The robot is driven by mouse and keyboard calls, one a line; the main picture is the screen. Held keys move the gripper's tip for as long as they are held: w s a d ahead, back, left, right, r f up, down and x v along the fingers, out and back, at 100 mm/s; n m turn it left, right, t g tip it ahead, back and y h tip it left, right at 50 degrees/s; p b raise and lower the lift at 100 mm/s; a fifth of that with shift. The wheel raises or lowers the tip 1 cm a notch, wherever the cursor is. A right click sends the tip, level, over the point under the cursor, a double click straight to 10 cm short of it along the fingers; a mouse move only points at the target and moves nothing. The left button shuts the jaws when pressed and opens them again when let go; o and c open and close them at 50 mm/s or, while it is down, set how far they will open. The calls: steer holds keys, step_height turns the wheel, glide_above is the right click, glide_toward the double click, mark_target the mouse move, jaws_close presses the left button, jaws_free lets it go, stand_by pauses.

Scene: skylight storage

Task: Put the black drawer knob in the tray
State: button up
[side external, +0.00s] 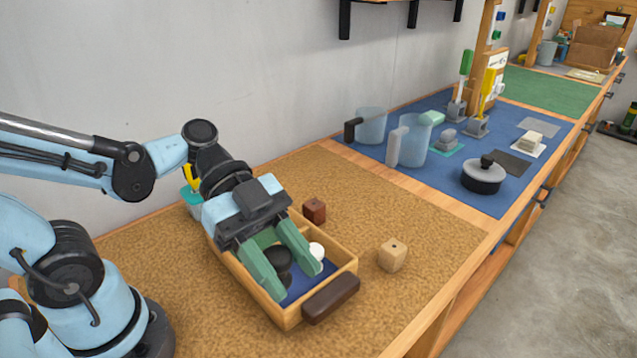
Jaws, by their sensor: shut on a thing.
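The black drawer knob (277,260) is a dark rounded piece between the green fingers of my gripper (295,280). My gripper points down into a wooden tray (345,265) with a blue lining and a dark brown front handle. The fingers are shut on the knob, inside or just over the tray; I cannot tell whether the knob touches the tray floor. A white round knob (317,251) is in the tray by the right finger. My gripper hides the tray's back part.
A blue mat (420,180) farther back holds clear jugs and a lidded pot (483,177). The brown mat at right front is clear.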

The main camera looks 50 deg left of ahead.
steer(key=shift+w+a+f, duration=0.1)
steer(key=shift+w+f, duration=0.05)
steer(key=shift+f, duration=0.2)
steer(key=shift+w+a+f, duration=1.3)
steer(key=shift+w+f, duration=0.1)
steer(key=shift+f, duration=0.4)
steer(key=shift+w+a+f, duration=1.25)
steer(key=shift+w+f, duration=0.1)
steer(key=shift+f, duration=0.45)
steer(key=shift+w+a+f, duration=1.3)
steer(key=shift+w+f, duration=0.1)
steer(key=shift+f, duration=0.4)
steer(key=o, duration=0.8)
steer(key=shift+a, duration=0.1)
